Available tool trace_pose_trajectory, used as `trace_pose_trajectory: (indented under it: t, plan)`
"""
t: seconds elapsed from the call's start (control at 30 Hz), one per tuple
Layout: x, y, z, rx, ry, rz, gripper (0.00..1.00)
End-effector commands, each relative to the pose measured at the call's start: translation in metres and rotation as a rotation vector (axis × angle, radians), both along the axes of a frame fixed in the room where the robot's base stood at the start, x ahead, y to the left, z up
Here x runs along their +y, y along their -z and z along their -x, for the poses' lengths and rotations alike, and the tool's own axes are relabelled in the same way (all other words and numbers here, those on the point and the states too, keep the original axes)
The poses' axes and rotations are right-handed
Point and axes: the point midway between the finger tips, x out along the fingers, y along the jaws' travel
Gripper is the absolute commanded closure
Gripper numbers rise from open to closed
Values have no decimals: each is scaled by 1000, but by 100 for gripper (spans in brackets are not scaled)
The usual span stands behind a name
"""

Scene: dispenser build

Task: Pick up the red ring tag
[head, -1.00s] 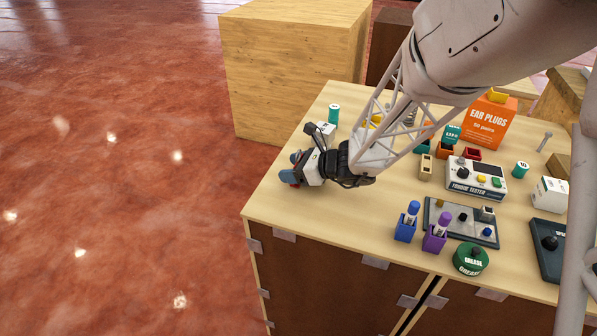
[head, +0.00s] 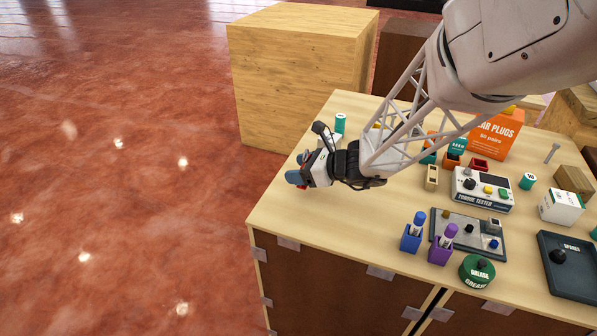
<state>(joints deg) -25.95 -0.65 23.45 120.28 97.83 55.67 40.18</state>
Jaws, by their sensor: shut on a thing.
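My gripper (head: 298,178) is at the left end of the table, with its blue-grey fingertips pointing left. It is shut on the red ring tag (head: 302,187), of which only a small red bit shows just under the fingertips. The rest of the tag is hidden by the fingers. The gripper appears to be a little above the wooden tabletop (head: 290,215), near its left edge.
A teal cylinder (head: 340,123) stands behind the gripper. To the right are blue (head: 411,238) and purple (head: 443,250) holders, a green grease tin (head: 477,270), a torque tester (head: 482,188) and an orange ear plugs box (head: 497,135). The table's front left is clear.

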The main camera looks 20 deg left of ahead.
Motion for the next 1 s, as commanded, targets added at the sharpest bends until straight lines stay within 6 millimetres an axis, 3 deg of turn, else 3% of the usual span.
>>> trace_pose_trajectory:
  t: [0.6, 1.0]
  plan:
    - [-58, -10, 76, -1, 1, -1, 57]
    - [-84, -14, 111, -2, -1, -1, 57]
